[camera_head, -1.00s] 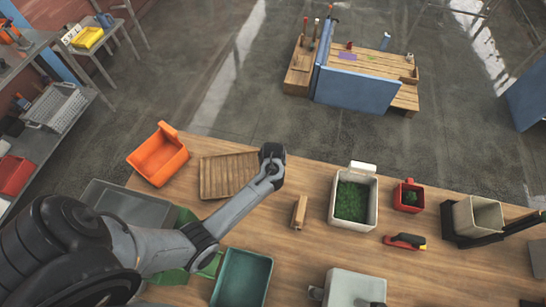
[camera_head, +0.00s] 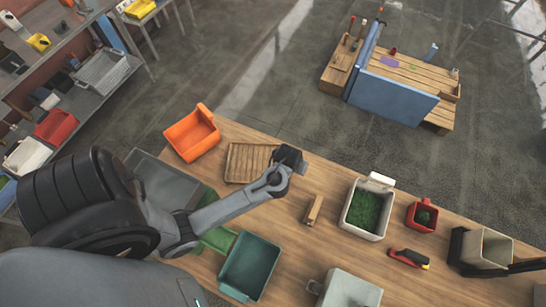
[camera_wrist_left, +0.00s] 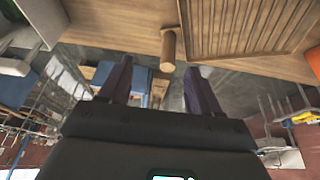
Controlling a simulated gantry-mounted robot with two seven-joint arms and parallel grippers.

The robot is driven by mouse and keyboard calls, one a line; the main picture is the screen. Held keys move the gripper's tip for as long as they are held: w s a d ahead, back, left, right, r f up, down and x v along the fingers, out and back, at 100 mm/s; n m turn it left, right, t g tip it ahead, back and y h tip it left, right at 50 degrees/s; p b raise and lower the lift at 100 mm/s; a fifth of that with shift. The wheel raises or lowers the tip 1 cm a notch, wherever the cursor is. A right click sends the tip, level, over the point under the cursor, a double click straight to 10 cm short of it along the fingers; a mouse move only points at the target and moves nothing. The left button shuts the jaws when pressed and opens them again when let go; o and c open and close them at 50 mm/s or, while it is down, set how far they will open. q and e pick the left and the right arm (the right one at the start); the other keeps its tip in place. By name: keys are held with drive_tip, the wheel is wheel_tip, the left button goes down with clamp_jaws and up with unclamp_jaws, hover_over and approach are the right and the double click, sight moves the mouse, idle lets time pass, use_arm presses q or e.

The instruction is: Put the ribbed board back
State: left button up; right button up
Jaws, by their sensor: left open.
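The ribbed board (camera_head: 250,163), flat brown wood with raised slats, lies on the wooden table near its far edge, beside the orange bin. In the left wrist view the ribbed board (camera_wrist_left: 240,28) fills the upper right, cut off by the top edge. My left gripper (camera_head: 291,158) is by the board's right end in the head view. In the left wrist view its two dark fingers (camera_wrist_left: 160,83) are spread apart with nothing between them. The fingers do not touch the board there.
A wooden block (camera_head: 313,209) lies right of the board and shows in the wrist view (camera_wrist_left: 168,47). An orange bin (camera_head: 192,138), a teal bin (camera_head: 250,266), a white bin (camera_head: 348,225) with green contents and a red-handled tool (camera_head: 409,258) surround it. Bare table lies between.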

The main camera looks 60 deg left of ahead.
use_arm(q)
drive_tip(key=s+d+r+m+h, duration=0.1)
drive_tip(key=s+d+r+m, duration=0.3)
drive_tip(key=s, duration=0.4)
drive_tip(key=s+d+r+m+h, duration=0.1)
drive_tip(key=s+d+r+m, duration=0.3)
drive_tip(key=s+r, duration=0.3)
drive_tip(key=shift+s+d+r, duration=0.3)
drive_tip(key=shift+s+d, duration=0.3)
drive_tip(key=shift+s, duration=0.1)
